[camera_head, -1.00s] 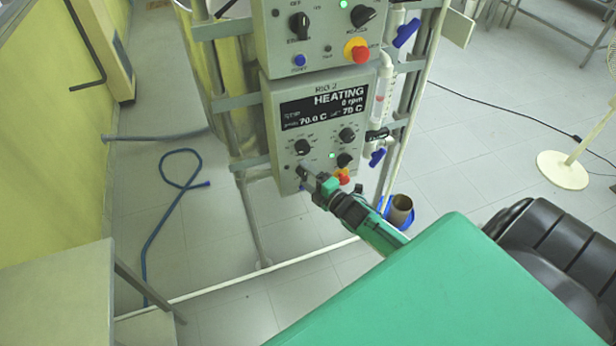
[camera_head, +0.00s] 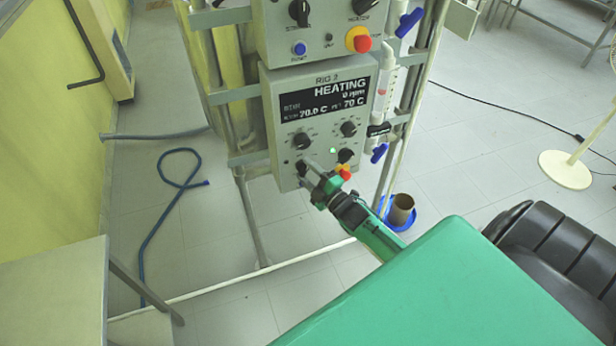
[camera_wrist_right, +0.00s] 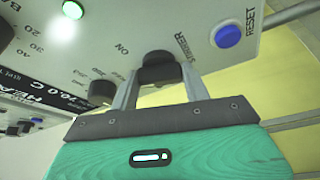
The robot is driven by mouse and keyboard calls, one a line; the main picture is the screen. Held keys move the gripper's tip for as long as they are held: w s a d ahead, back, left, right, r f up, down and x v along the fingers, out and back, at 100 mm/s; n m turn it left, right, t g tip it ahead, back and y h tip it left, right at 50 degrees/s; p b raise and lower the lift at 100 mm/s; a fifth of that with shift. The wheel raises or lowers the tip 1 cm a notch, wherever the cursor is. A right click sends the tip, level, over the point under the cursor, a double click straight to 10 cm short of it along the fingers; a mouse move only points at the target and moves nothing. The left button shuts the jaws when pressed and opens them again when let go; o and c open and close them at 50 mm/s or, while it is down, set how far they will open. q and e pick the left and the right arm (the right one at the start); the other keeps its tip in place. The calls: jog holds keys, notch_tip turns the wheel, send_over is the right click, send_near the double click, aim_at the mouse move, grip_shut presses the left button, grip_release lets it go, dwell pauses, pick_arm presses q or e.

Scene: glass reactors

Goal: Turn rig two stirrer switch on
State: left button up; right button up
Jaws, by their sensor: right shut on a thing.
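The rig two control box (camera_head: 290,75) hangs on the frame in the middle of the head view. Its display reads HEATING, 70.0 C and what looks like 0 rpm. My right gripper (camera_head: 309,167) is at the lower left knob of this box. In the right wrist view, the black stirrer knob (camera_wrist_right: 158,68) sits between the two fingers of the gripper (camera_wrist_right: 158,86), with the STIRRER and ON labels beside it. The gripper is shut on the knob, whose pointer direction is hard to read. My left gripper is not in view.
A red and yellow emergency button (camera_head: 344,172) is close to my right gripper. A blue reset button (camera_wrist_right: 228,37) is beside the stirrer knob. Another control box (camera_head: 310,20) is above. A blue hose (camera_head: 165,215) lies on the floor.

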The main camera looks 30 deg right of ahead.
jog(key=m+b, duration=0.1)
jog(key=m+t+h, duration=0.1)
jog(key=m, duration=0.1)
jog(key=m+b, duration=0.1)
jog(key=m, duration=0.1)
jog(key=shift+f+t+h+b, duration=0.3)
jog(key=shift+f+h, duration=0.05)
jog(key=shift+h, duration=0.05)
jog(key=shift+a+m+t+h+b, duration=0.1)
jog(key=shift+m+t+h+b, duration=0.45)
jog(key=shift+m, duration=1.65)
jog(key=shift+r+m+h, duration=0.1)
jog(key=shift+m+h, duration=0.2)
jog(key=shift+h, duration=0.05)
jog(key=o, duration=1)
jog(key=shift+c, duration=0.2)
jog(key=shift+s+f+b, duration=0.25)
jog(key=shift+s+b, duration=0.1)
jog(key=shift+s, duration=0.15)
jog(key=b+v, duration=0.3)
jog(key=v, duration=0.9)
jog(key=shift+s, duration=0.4)
